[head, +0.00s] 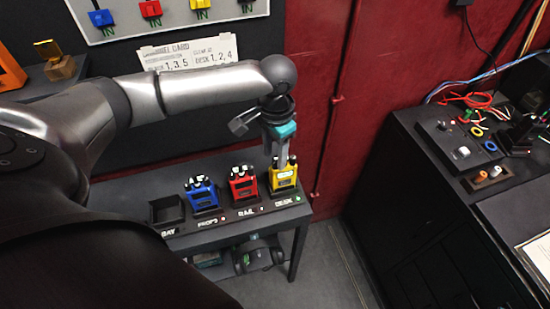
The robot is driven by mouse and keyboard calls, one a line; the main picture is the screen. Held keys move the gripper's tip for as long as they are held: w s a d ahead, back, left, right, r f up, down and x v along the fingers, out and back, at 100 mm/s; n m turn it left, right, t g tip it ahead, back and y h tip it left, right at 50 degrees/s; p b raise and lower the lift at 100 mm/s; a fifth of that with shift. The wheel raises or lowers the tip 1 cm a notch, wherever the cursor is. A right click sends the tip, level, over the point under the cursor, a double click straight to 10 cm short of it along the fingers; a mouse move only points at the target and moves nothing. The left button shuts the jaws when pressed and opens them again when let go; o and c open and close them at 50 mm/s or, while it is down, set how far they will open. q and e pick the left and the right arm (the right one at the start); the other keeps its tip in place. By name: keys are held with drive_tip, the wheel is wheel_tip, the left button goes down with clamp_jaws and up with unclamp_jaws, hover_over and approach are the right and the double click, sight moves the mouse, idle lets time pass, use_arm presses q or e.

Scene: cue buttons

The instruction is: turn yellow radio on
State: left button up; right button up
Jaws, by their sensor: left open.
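The yellow radio (284,182) stands upright in the right-hand slot of a dark dock (240,214), above a label reading DESK, with a small green light beside the label. A pale display shows on its front. My left gripper (283,163) reaches in from the left and points down, its fingertips at the top of the yellow radio. It is open, and the gap between the fingers is hard to see. The fingers partly hide the radio's top, and I cannot tell whether they touch it. My right gripper is out of view.
A red radio (243,187) and a blue radio (202,198) stand close left of the yellow one. An empty slot (167,212) is at the dock's left end. A red wall (345,110) rises behind. A dark desk (410,190) with cables is at right.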

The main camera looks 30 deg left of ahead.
sight(275, 165)
use_arm(q)
drive_tip(key=shift+f, duration=1.1)
clamp_jaws()
